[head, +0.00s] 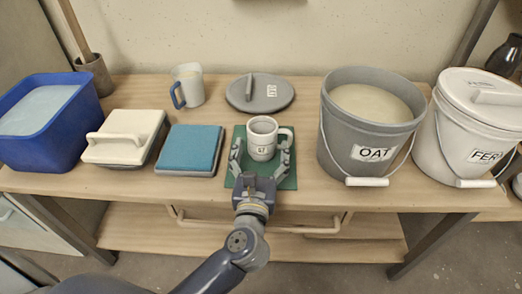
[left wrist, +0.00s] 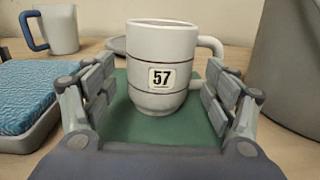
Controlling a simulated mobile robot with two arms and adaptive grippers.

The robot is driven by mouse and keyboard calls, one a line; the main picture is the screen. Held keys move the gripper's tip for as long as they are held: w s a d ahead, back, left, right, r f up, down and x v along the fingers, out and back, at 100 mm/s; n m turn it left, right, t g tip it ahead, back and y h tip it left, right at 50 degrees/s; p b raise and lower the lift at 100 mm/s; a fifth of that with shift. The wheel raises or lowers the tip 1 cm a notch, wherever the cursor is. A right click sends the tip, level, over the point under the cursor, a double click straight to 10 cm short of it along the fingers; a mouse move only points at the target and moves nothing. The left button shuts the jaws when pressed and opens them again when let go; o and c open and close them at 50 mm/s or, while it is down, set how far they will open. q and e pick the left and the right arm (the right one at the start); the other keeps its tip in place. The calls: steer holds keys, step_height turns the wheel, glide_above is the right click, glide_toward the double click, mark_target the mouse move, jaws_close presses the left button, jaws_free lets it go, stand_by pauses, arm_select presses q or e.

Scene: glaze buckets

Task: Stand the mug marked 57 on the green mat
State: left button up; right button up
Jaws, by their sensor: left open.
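The white mug marked 57 (head: 262,140) stands upright on the green mat (head: 285,183), its handle to the right. In the left wrist view the mug (left wrist: 165,50) shows its 57 label facing me, and the mat (left wrist: 150,132) lies under it. My left gripper (head: 262,155) is open, with one finger on each side of the mug. In the left wrist view the fingers of the left gripper (left wrist: 160,95) show gaps to the mug's body. The right gripper is not in view.
A grey OAT bucket (head: 340,140) stands right of the mat, beside a white bucket (head: 455,140). A grey lid (head: 280,98) lies behind the mug. A blue sponge tray (head: 192,150) is close on the left; a blue-handled mug (head: 187,85) stands farther back.

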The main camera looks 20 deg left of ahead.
arm_select(q)
steer(key=shift+d+f, duration=0.1)
steer(key=shift+f, duration=0.3)
steer(key=shift+s+d+f, duration=0.1)
steer(key=shift+s, duration=0.25)
steer(key=r+v, duration=0.1)
steer(key=v, duration=1)
steer(key=shift+s+r, duration=0.1)
